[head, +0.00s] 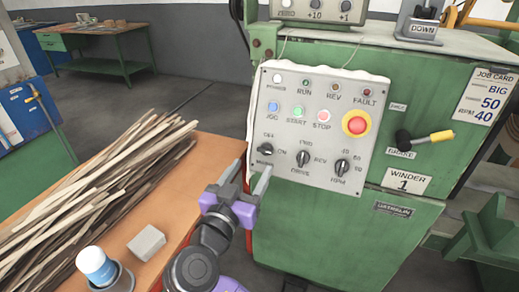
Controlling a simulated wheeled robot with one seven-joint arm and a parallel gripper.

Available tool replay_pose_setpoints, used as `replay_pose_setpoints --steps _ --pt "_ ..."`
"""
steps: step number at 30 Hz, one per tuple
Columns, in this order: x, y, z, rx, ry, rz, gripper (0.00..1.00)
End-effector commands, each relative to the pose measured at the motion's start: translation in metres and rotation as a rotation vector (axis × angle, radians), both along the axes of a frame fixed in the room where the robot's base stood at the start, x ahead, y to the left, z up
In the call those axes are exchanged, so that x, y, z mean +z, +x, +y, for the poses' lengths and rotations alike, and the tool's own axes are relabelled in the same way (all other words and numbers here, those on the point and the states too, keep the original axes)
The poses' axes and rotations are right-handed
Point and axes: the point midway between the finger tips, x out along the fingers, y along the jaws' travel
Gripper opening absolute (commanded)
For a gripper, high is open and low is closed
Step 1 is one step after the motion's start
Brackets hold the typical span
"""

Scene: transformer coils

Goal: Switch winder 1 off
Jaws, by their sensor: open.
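The green winder 1 (335,225), named by its white label (406,180), stands at centre right. Its grey control panel (325,105) faces me. The mains knob (265,149), marked OFF and ON, is at the panel's lower left; its handle appears to lie toward ON. The drive knob (303,158) and RPM knob (341,166) sit to its right. Above are the blue JOG, green START and red STOP (323,116) buttons and a red mushroom button (356,124). The power lamp (278,78) looks white. My gripper (246,178) is open and empty, just below and left of the mains knob.
A wooden bench (210,160) with a pile of wood strips (90,185), a grey block (146,242) and a blue-and-white container (97,264) is on the left, close to my arm.

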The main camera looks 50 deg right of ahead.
Motion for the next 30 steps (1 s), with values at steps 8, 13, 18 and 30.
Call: replay_pose_setpoints --steps 8,13,18,30 --pt "-0.002 0.006 -0.025 -0.012 0.018 -0.024 0.60" --pt "-0.001 0.015 -0.050 -0.011 0.018 -0.024 0.60" --pt "-0.002 0.022 -0.068 -0.008 0.018 -0.023 0.60" --pt "-0.002 0.025 -0.074 -0.006 0.018 -0.022 0.58"
